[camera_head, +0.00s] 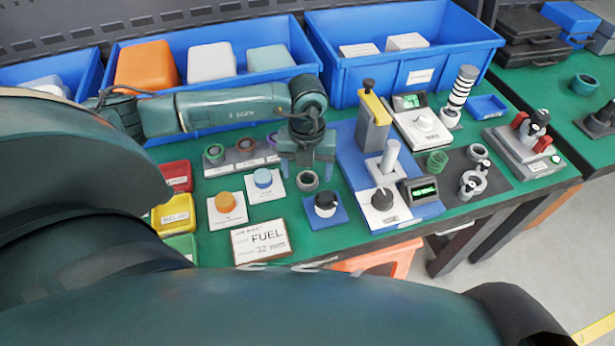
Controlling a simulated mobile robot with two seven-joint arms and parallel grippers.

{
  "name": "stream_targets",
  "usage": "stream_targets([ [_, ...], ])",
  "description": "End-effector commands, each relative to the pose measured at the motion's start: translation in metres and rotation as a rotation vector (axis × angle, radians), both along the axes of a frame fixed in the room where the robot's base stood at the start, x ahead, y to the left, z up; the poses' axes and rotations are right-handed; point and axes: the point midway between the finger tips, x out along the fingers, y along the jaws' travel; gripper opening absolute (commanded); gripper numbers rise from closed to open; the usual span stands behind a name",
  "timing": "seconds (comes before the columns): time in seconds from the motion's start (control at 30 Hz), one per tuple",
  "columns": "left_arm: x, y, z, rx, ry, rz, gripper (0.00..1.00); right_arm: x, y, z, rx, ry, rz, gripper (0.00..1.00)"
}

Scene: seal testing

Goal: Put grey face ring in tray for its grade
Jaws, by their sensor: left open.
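A small grey ring (307,181) lies on the green bench just below my left gripper (307,163). My left gripper points down with its fingers apart, and nothing shows between them. I cannot tell whether the fingers touch the ring. A red tray (178,177), a labelled yellow tray (173,215) and a green tray (182,246) stand in a row at the left, partly hidden by my arm. A card reading FUEL (260,242) lies at the front edge. My right gripper is not in view.
A blue test stand (361,165) with a grey post stands right of the ring. A blue-based knob (325,206) sits in front. Blue bins (420,75) line the back.

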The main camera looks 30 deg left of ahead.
Motion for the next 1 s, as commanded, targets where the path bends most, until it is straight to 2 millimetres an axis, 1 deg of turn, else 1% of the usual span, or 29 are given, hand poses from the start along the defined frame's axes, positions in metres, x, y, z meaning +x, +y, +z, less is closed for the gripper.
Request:
stream_targets([
  [0.03, 0.0, -0.001, -0.007, -0.001, 0.002, -0.001, 0.71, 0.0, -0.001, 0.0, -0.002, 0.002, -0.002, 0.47],
  [0.13, 0.0, -0.001, -0.016, -0.001, 0.002, -0.002, 0.71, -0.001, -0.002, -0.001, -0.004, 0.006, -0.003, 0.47],
  [0.4, 0.0, -0.001, -0.018, -0.001, 0.0, -0.002, 0.7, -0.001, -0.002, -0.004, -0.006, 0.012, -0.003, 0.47],
  [1.0, 0.0, -0.001, -0.017, -0.001, 0.0, -0.001, 0.21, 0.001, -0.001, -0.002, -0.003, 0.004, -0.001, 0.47],
])
